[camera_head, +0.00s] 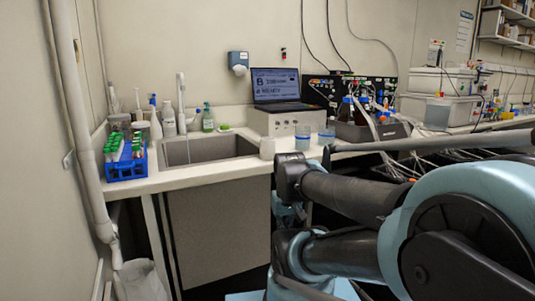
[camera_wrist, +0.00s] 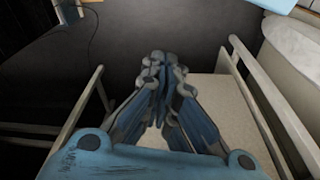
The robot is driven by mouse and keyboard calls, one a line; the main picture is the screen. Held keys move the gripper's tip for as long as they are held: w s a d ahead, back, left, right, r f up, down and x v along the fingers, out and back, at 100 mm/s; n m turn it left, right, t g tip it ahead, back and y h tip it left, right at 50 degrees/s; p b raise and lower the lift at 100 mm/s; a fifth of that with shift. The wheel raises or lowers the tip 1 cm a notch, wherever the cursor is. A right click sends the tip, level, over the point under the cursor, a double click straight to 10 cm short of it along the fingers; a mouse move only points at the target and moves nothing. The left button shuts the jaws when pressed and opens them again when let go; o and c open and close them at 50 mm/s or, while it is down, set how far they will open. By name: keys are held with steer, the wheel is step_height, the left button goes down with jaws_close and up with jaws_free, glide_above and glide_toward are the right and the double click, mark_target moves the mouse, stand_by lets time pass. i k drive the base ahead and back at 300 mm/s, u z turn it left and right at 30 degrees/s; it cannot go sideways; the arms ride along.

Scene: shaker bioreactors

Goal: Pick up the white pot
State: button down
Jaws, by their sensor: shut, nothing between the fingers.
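A small white pot (camera_head: 267,148) stands upright on the pale counter (camera_head: 215,172), near the front edge and just right of the sink. My gripper (camera_wrist: 163,62) shows in the wrist view with its fingers together and nothing between them. It points at a dark floor area, away from the pot. I cannot make out the pot in the wrist view. In the head view my arm fills the lower right, and my gripper cannot be made out there.
Two beakers with blue (camera_head: 302,138) stand right of the pot. The sink (camera_head: 208,150) lies to its left, with a blue tube rack (camera_head: 126,162) farther left. A laptop (camera_head: 277,86) sits on a white box behind. A dark bottle tray (camera_head: 368,131) is farther right.

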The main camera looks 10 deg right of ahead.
mark_target(266, 144)
steer(key=u, duration=1.7)
steer(key=k, duration=1.1)
steer(key=z, duration=1.75)
